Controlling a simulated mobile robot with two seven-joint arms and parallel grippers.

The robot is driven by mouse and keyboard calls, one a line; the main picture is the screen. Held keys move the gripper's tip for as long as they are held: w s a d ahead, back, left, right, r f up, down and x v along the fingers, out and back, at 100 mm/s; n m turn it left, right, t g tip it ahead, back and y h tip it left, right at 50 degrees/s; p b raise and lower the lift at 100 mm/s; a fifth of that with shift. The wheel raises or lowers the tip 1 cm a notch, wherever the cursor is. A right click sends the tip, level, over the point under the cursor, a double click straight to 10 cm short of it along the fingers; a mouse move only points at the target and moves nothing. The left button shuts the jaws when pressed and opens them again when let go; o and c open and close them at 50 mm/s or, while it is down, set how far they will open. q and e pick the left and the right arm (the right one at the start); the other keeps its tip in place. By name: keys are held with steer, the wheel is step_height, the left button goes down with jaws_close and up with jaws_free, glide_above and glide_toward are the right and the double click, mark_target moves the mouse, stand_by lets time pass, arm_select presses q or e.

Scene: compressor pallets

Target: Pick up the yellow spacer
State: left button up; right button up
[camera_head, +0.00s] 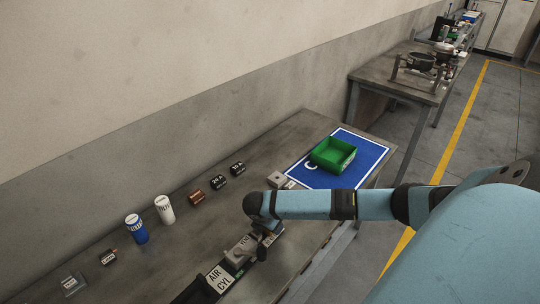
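I cannot make out a yellow spacer in the head view; it may be hidden behind my arm or out of frame. My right arm comes in from the right over the workbench (205,240). My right gripper (262,248) points down at the bench's front part, beside a grey block-like part (241,250). The fingers are dark and small, so I cannot tell whether they are open or shut or hold anything.
A green bin (333,154) sits on a blue mat (373,151) at the bench's far end. A blue can (136,229), a white can (164,210) and several small cylinders (218,182) line the back. An "AIR CYL" label (219,279) lies near the front edge.

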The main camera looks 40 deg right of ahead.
steer(key=shift+d+f, duration=0.15)
steer(key=shift+f, duration=0.25)
steer(key=shift+c, duration=0.5)
steer(key=c, duration=0.9)
steer(key=shift+r, duration=0.1)
